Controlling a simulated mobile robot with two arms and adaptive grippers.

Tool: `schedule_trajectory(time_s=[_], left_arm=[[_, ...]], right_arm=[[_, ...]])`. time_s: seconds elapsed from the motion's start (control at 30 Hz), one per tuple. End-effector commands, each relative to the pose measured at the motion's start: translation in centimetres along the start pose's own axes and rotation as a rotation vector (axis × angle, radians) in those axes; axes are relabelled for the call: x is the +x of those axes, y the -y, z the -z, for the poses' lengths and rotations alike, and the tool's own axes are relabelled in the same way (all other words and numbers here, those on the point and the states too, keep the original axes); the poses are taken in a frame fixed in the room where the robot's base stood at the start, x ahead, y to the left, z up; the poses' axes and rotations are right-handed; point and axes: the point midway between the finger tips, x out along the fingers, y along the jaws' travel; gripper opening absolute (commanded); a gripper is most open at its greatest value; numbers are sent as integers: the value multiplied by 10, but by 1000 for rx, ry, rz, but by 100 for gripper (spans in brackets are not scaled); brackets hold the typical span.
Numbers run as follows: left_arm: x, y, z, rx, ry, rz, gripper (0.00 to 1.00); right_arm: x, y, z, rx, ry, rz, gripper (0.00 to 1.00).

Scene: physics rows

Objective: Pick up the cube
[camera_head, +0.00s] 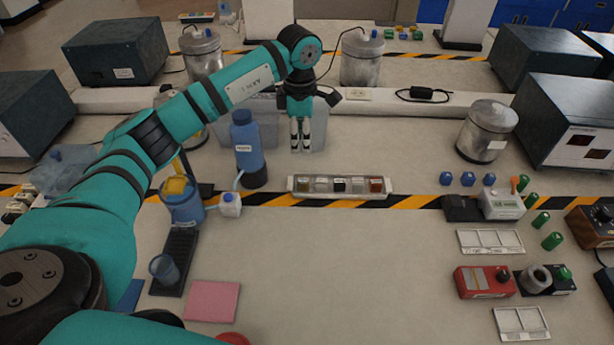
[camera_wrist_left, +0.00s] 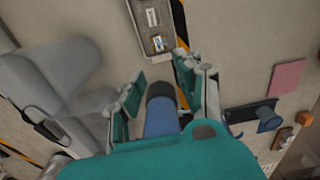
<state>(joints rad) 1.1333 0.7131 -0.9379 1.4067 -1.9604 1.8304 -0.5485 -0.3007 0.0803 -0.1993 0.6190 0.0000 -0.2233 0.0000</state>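A shallow light tray (camera_head: 340,194) with several small compartments stands on the bench in the head view. Its cells show olive (camera_head: 304,184), dark (camera_head: 339,184) and red (camera_head: 376,185) contents; I cannot tell which one is the cube. Part of the tray also shows at the top of the left wrist view (camera_wrist_left: 149,38). My left gripper (camera_head: 300,148) points down, above and behind the tray's left end. In the wrist view its fingers (camera_wrist_left: 158,95) stand apart with nothing held between them. My right gripper is out of view.
A blue bottle (camera_head: 247,150) stands left of the left gripper and shows below the fingers in the wrist view (camera_wrist_left: 161,118). Clear bins (camera_head: 262,127) stand behind the gripper. A metal canister (camera_head: 486,130) is at the right.

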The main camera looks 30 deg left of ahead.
Motion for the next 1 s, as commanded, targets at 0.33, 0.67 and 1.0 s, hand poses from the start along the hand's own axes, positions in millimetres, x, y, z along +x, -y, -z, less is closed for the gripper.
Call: schedule_trajectory(time_s=[0.33, 0.67, 1.0], left_arm=[[72, 1, -1, 0, -1, 4, 35], [100, 0, -2, 0, -1, 3, 35], [143, -2, -6, -1, 2, 0, 35]], right_arm=[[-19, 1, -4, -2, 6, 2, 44], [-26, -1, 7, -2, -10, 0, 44], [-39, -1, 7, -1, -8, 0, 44]])
